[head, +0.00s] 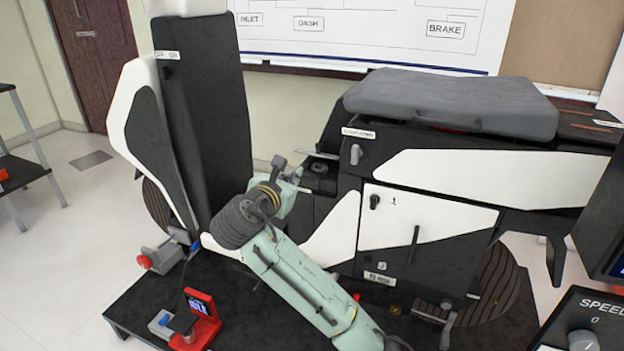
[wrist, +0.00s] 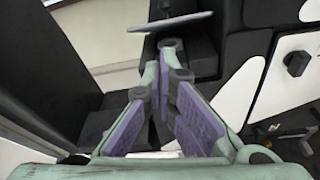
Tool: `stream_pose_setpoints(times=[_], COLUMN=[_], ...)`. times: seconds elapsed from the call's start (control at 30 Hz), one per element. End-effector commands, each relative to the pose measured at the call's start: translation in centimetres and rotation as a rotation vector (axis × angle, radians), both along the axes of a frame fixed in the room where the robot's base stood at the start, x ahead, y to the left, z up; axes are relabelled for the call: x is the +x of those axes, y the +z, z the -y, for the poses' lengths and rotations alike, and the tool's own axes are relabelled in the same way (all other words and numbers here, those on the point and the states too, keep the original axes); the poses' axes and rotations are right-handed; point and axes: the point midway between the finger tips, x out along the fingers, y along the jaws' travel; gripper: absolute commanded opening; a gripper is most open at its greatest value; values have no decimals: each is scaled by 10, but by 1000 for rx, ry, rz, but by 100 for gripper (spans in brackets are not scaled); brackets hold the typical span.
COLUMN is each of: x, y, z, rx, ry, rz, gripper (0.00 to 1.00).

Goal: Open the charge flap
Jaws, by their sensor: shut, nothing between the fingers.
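A thin grey plate (head: 318,154), which looks like the charge flap, juts out nearly level from the dark recess at the front of the seat body. A round dark fitting (head: 319,168) shows just beneath it. In the wrist view the plate (wrist: 170,21) is seen almost edge-on, ahead of the fingertips and slightly tilted. My gripper (head: 303,168) is shut and empty, just left of and below the plate. In the wrist view my gripper (wrist: 171,55) has its purple-padded fingers drawn together at the tips. Whether a fingertip touches the plate I cannot tell.
A tall black front panel (head: 205,120) stands left of my arm. The grey seat (head: 450,100) is above right. A white side door (head: 425,230) has a black knob (head: 375,202) and a slim handle (head: 413,245). A red-framed device (head: 200,318) sits on the platform (head: 130,300).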

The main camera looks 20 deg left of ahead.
Motion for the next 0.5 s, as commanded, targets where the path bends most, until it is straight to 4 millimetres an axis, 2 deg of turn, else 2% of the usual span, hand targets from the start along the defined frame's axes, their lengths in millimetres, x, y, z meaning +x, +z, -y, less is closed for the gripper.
stream_pose_setpoints(times=[0.1,0.27,0.5], x=[-1,6,46], y=[-6,-8,-16], z=[8,10,10], rx=[-173,-235,-233], ry=[-14,-19,-18], rz=[17,18,16], gripper=[0,0,0])
